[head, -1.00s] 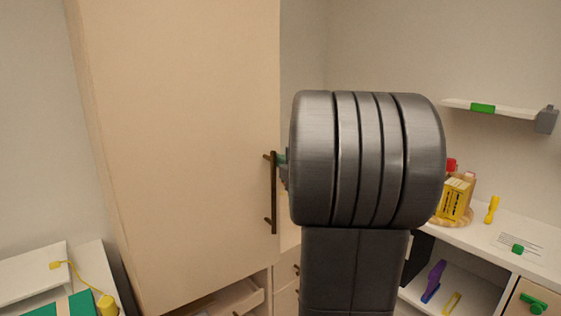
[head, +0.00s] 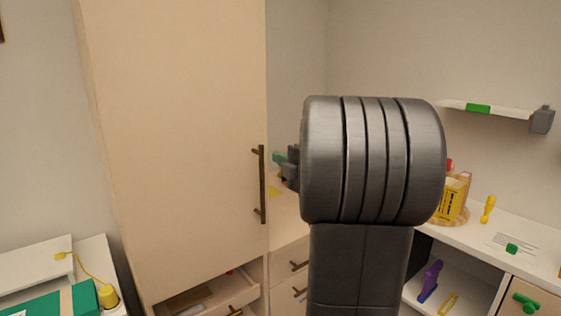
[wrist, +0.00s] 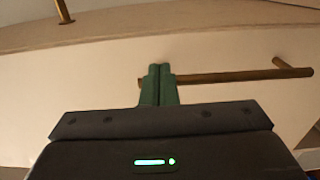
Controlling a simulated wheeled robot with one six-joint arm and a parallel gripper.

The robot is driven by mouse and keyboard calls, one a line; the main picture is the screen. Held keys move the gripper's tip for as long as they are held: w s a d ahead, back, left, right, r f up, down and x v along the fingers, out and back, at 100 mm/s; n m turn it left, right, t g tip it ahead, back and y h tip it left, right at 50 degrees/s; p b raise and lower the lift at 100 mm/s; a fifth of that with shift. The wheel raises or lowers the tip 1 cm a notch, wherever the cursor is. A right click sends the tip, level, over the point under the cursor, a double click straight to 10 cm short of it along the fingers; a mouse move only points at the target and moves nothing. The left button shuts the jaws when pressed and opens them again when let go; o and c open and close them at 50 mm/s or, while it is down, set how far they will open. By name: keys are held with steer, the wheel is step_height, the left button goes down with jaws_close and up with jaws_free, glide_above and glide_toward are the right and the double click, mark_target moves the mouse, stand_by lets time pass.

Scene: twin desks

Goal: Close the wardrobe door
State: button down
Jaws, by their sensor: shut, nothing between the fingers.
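The wardrobe door (head: 175,140) is a tall beige panel left of centre in the head view. Its upright bronze bar handle (head: 262,185) is near the right edge. I cannot tell for sure how far the door stands from its frame. My gripper (head: 279,158) is just right of the handle, its green fingertips partly showing and the rest hidden by my dark wrist. In the wrist view my gripper (wrist: 160,72) has its green fingers pressed together and empty. They overlap one end of the bar handle (wrist: 235,76); I cannot tell whether they touch it.
Below the door, a drawer (head: 205,302) stands pulled out, with closed drawers (head: 290,268) to its right. A white desk with a yellow box (head: 452,200) stands at right, under a wall shelf (head: 500,109). Another desk (head: 35,262) is at lower left.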

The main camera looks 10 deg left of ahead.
steer(key=v, duration=0.8)
steer(key=shift+s, duration=0.2)
